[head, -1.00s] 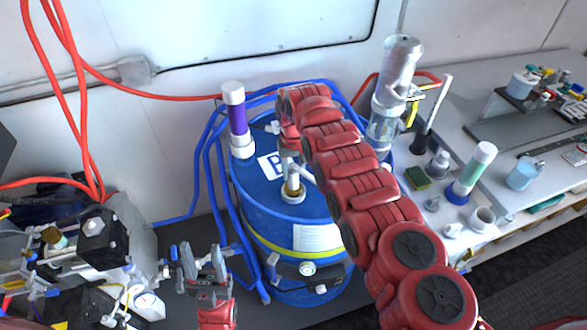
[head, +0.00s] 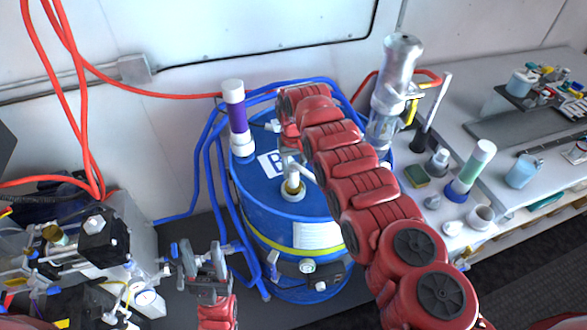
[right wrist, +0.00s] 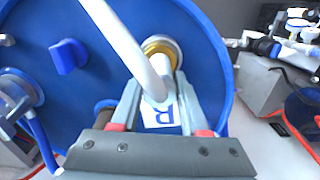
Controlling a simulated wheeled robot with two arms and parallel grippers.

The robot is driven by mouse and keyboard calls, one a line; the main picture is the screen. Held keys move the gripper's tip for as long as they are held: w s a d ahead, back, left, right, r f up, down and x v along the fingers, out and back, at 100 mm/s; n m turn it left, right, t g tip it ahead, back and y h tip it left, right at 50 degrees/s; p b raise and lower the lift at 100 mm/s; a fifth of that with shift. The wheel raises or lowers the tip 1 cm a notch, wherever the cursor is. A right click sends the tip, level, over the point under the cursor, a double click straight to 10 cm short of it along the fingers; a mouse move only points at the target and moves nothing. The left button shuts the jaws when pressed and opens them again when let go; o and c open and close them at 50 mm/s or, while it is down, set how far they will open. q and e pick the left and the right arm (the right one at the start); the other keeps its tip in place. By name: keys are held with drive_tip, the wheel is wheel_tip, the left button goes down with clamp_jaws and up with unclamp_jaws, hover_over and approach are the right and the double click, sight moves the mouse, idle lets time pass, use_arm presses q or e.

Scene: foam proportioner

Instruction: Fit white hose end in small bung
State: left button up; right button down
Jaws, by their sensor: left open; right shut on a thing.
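The blue drum (head: 262,210) stands against the wall. On its lid is a small bung (head: 292,187) with a brass-coloured fitting in a pale ring; it also shows in the right wrist view (right wrist: 160,44). My right gripper (head: 289,158) is low over the lid, beside the bung, partly hidden by its own arm. In the right wrist view it (right wrist: 158,108) is shut on the white hose (right wrist: 122,38), which crosses in front of the bung. I cannot tell whether the hose end is inside it. My left gripper (head: 205,258) is open and empty, left of the drum.
A white-and-purple cylinder (head: 236,115) stands at the lid's left edge. A clear-and-metal cylinder (head: 391,90) stands at the right. Blue hoses (head: 212,170) run around the drum's left side. The right bench (head: 480,150) holds bottles and tools.

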drive_tip(key=shift+f+b, duration=0.65)
drive_tip(key=shift+b, duration=0.05)
idle(0.7)
drive_tip(key=c, duration=0.7)
unclamp_jaws()
drive_tip(key=shift+r, duration=0.1)
drive_tip(key=shift+r+p, duration=1.1)
drive_tip(key=shift+r, duration=0.3)
drive_tip(key=shift+r+p, duration=0.55)
drive_tip(key=shift+r, duration=3.55)
